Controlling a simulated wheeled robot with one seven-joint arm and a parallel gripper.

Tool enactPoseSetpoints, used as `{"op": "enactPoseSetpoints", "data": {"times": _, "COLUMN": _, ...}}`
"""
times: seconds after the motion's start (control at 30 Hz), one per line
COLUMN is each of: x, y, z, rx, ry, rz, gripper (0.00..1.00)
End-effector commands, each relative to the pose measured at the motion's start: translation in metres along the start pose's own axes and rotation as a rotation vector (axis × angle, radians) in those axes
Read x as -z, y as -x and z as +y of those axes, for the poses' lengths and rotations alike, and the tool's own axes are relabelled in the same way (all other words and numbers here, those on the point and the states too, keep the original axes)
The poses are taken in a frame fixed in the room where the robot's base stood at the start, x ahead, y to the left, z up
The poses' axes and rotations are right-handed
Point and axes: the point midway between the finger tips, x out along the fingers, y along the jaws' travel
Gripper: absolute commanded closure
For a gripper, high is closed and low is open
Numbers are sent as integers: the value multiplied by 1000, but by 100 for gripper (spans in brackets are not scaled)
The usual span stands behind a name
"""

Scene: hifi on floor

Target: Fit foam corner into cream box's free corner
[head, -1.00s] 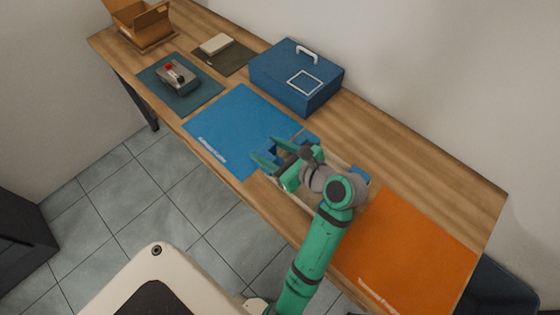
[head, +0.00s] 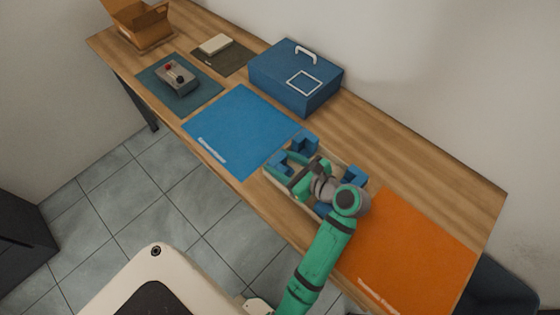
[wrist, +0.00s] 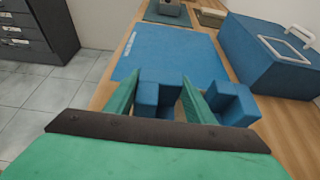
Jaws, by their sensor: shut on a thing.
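The cream box (head: 291,196) sits on the table between the blue and orange mats, partly hidden by my arm. My gripper (head: 287,171) is over its left end, shut on a blue foam corner (head: 277,164). In the wrist view this held foam corner (wrist: 158,98) is between the green fingers (wrist: 161,88). It is at the box's left corner; I cannot tell whether it is fully seated. Another blue foam corner (head: 304,144) is in the far corner, also in the wrist view (wrist: 236,104). A third (head: 354,176) is at the right. The near right corner is mostly hidden.
A blue mat (head: 237,130) lies left of the box and an orange mat (head: 415,255) right of it. A blue case with a handle (head: 296,78) stands behind. A grey control box (head: 177,77), a cream block (head: 216,44) and an open carton (head: 145,27) are further left.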

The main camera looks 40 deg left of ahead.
Motion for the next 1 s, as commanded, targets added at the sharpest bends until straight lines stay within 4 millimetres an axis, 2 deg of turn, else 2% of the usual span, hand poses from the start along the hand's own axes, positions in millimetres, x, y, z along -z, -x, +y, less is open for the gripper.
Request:
{"op": "enactPoseSetpoints", "data": {"times": 0.27, "x": 6, "y": -3, "z": 0, "rx": -1, "ry": -1, "rz": -1, "gripper": 83}}
{"op": "enactPoseSetpoints", "data": {"times": 0.3, "x": 6, "y": -3, "z": 0, "rx": -1, "ry": -1, "rz": -1, "gripper": 46}}
{"op": "enactPoseSetpoints", "data": {"times": 0.37, "x": 6, "y": -3, "z": 0, "rx": -1, "ry": -1, "rz": -1, "gripper": 32}}
{"op": "enactPoseSetpoints", "data": {"times": 0.67, "x": 5, "y": -2, "z": 0, "rx": 0, "ry": 0, "rz": -1, "gripper": 32}}
{"op": "enactPoseSetpoints", "data": {"times": 0.8, "x": -3, "y": 1, "z": 0, "rx": 1, "ry": 4, "rz": -2, "gripper": 32}}
{"op": "enactPoseSetpoints", "data": {"times": 1.0, "x": -2, "y": 36, "z": -1, "rx": 5, "ry": 0, "rz": -2, "gripper": 32}}
